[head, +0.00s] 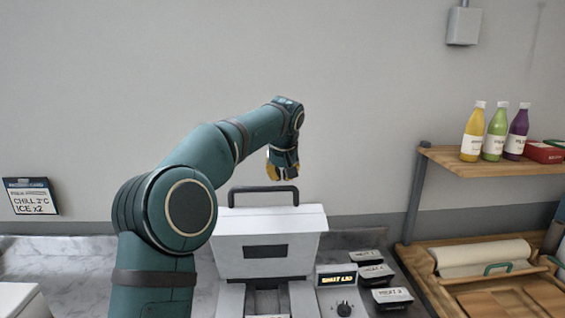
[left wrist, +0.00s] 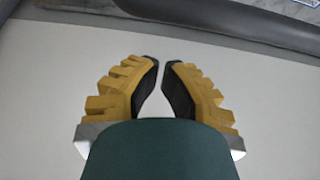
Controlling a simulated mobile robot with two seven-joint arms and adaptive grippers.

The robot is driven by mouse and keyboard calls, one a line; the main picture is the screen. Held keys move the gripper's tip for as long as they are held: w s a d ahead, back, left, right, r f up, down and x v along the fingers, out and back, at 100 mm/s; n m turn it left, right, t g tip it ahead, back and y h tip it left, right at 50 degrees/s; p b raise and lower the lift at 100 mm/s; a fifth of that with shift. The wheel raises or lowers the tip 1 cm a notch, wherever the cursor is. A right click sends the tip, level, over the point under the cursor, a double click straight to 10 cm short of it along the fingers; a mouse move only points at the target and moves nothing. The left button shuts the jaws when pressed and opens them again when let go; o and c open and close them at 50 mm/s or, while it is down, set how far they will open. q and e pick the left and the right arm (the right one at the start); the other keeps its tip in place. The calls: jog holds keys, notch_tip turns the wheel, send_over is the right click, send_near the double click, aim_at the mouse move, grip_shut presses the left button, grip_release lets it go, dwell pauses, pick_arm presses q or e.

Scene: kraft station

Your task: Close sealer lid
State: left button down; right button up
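The white sealer (head: 270,268) stands on the counter with its lid (head: 300,222) raised. The dark handle (head: 232,198) stands up at the lid's top. My left gripper (head: 283,172) hangs above the handle in the head view, at the end of my arm reaching over from the left. I cannot tell whether it touches the handle. In the left wrist view my left gripper (left wrist: 163,65) has its yellow-and-black fingers close together, with a narrow empty gap at the tips. A dark bar (left wrist: 240,32) crosses that view's top right. My right gripper is not in view.
A small display reading about the lid (head: 337,281) and a knob (head: 344,308) sit right of the sealer, beside several black labelled trays (head: 392,297). A wooden shelf (head: 440,158) with bottles stands farther right. The marble counter (head: 70,265) is largely clear at left.

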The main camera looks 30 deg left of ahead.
pick_arm(q)
jog(key=shift+s+d+b, duration=0.15)
jog(key=shift+s+d, duration=0.3)
jog(key=shift+s, duration=0.35)
jog(key=shift+s+d+b, duration=0.15)
jog(key=shift+s+d, duration=0.3)
jog(key=shift+s, duration=0.3)
